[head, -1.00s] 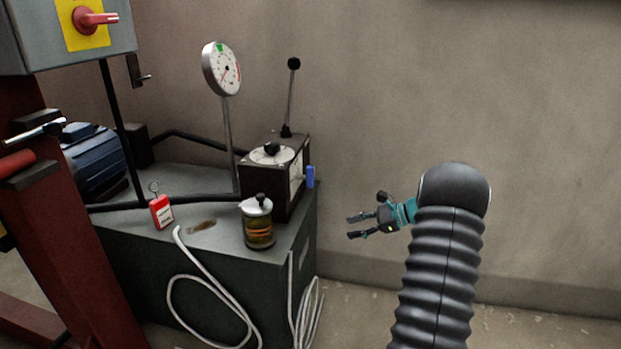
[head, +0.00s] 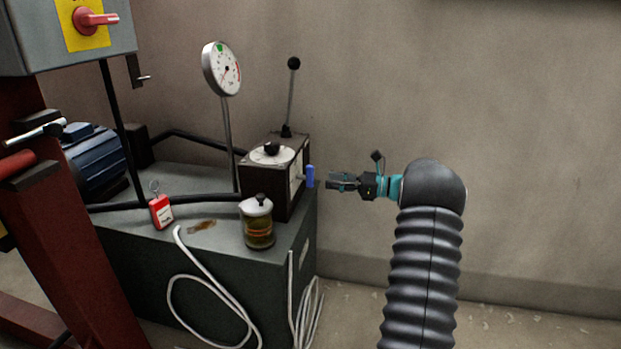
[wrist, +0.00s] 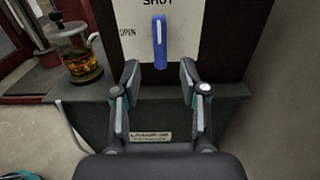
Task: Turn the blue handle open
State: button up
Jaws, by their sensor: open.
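The blue handle (head: 310,176) is on the right side of a dark box (head: 270,187) that stands on the grey cabinet. In the wrist view the blue handle (wrist: 159,42) hangs straight down on a white plate (wrist: 188,28), below the word SHUT. The word OPEN is printed to its left. My gripper (head: 334,181) is just right of the handle in the head view, pointing at it. In the wrist view my gripper (wrist: 158,82) is open and empty, with the handle beyond and roughly between the fingertips, apart from them.
A jar (head: 258,226) and a red tag (head: 161,211) stand on the cabinet (head: 210,270). A lever (head: 290,95) and a gauge (head: 221,69) rise behind. White hose (head: 185,277) hangs over the front. The wall side at right is clear.

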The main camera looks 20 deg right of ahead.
aim_at(310, 187)
jog(key=x, duration=0.7)
jog(key=shift+w+a, duration=0.15)
jog(key=shift+a, duration=0.1)
grip_shut()
